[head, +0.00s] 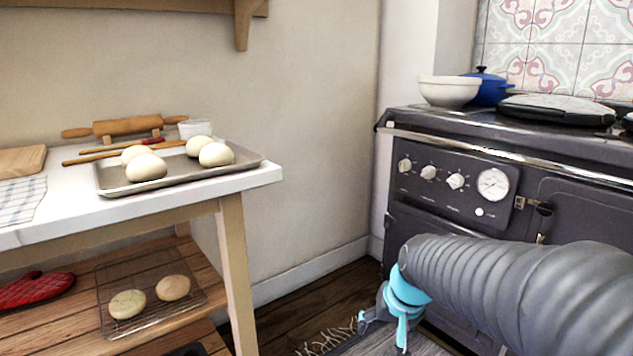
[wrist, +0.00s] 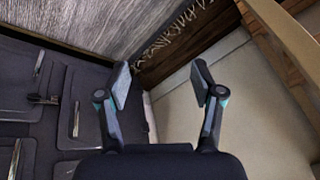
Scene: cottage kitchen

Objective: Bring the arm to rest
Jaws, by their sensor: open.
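My gripper (wrist: 160,82) is open and empty in the wrist view, its two fingers well apart with floor, wall and stove front behind them. In the head view my grey-sleeved arm reaches in from the lower right, and my gripper (head: 385,318) hangs at its end in front of the dark stove. Its fingers are partly hidden there by the turquoise wrist joint. It touches nothing that I can see.
A white-topped table (head: 262,176) at left bears a baking tray (head: 180,178) with several dough balls. Its lower shelf holds a wire rack (head: 150,305) and a red mitt (head: 36,290). The dark stove (head: 400,220) stands at right, with a white bowl (head: 449,92) and blue pot (head: 489,88) on top.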

